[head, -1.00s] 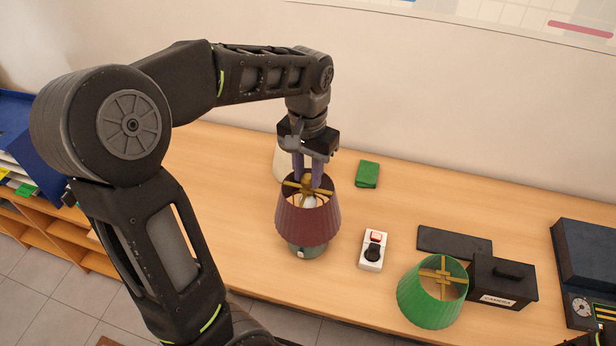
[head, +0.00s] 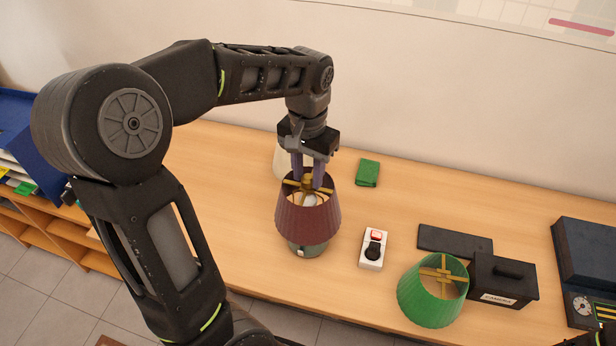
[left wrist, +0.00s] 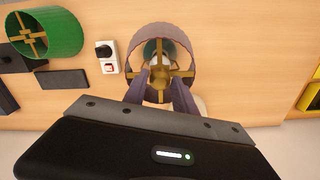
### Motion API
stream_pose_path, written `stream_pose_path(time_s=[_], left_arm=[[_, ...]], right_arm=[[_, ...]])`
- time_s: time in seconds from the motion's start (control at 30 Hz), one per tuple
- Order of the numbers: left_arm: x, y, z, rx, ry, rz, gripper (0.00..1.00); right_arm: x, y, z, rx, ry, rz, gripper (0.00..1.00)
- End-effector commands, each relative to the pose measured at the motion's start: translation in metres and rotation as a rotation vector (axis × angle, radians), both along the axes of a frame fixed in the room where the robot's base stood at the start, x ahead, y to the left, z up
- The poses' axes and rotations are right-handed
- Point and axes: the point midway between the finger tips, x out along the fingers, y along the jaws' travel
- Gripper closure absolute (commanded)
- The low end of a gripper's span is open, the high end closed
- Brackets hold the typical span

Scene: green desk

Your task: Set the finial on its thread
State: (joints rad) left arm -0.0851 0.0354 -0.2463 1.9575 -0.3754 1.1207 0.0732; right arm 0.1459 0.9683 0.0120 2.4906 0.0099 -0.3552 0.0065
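A lamp with a dark red shade (head: 307,222) and a grey-green base (head: 306,249) stands upright on the desk. Brass spokes cross the top of the shade, with the pale bulb below them. My left gripper (head: 308,182) points down at the top of the shade, its two purple fingers apart on either side of the spokes' middle. In the left wrist view, a brass piece (left wrist: 159,74) sits at the hub between the open fingers. I cannot tell the finial clearly from the hub or see whether it sits on the thread.
A white switch box (head: 372,249) stands right of the lamp. A green shade (head: 430,297), a black box (head: 503,281) and a dark flat slab (head: 454,240) lie further right. A green block (head: 367,173) and a cream shade (head: 282,162) are behind. The desk's left part is clear.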

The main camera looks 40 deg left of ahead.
Motion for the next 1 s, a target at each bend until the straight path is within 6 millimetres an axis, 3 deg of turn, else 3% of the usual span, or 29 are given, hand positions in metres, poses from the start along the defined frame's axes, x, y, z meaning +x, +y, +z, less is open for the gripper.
stream_pose_path(time_s=[0.23,0.57,1.0], left_arm=[[0.0,0.0,0.0,0.0,0.0,0.0,0.47],[0.0,0.0,0.003,0.0,-0.002,0.0,0.47],[0.001,0.0,0.065,-0.001,-0.003,0.0,0.47]], right_arm=[[0.0,0.0,0.0,0.0,0.0,0.0,0.64],[0.001,0.0,0.0,0.002,-0.003,0.0,0.64],[0.002,0.001,-0.006,0.003,-0.004,0.002,0.64]])
